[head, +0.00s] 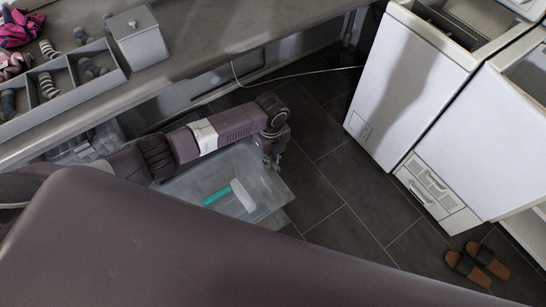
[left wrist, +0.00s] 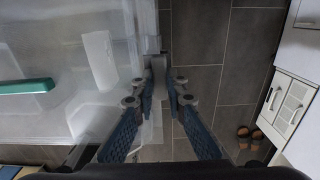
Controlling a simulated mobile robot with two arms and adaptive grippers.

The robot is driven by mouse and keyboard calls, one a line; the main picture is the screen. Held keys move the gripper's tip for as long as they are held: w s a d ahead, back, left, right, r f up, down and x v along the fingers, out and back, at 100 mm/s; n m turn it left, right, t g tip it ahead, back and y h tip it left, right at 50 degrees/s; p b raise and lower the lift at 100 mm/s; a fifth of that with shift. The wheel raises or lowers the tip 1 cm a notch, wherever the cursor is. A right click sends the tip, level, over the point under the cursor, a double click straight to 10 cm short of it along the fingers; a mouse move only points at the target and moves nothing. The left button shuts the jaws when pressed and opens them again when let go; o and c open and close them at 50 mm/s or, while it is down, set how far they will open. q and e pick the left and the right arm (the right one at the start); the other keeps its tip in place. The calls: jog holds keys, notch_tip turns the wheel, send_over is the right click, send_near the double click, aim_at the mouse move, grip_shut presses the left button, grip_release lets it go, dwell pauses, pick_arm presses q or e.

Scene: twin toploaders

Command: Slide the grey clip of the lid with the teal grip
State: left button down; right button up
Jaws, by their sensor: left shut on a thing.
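A clear lid (head: 262,207) with a teal grip (head: 216,196) covers a see-through box on the floor. The lid (left wrist: 60,60) and its teal grip (left wrist: 26,87) also fill the left of the left wrist view. A small grey clip (left wrist: 158,68) is at the lid's right edge in that view. My left gripper (left wrist: 160,92) is shut on the clip, with a finger on either side of it. In the head view my left gripper (head: 271,160) is at the lid's upper right corner, and the clip cannot be made out there. My right gripper is not in view.
A white label-like strip (head: 242,195) is beside the teal grip. White toploaders (head: 410,75) stand at the right, with brown slippers (head: 478,264) before them. A grey counter (head: 215,35) with a sock tray (head: 60,85) runs above. Dark floor tiles (head: 330,195) right of the box are clear.

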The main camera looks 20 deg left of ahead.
pick_arm(q)
jog(key=shift+s+a+r+p, duration=0.1)
jog(key=shift+s+a+p, duration=0.35)
jog(key=shift+s, duration=0.15)
jog(key=c, duration=1.9)
grip_release()
jog(key=shift+w+r, duration=0.1)
jog(key=shift+r, duration=0.25)
notch_tip(320, 180, up, 11)
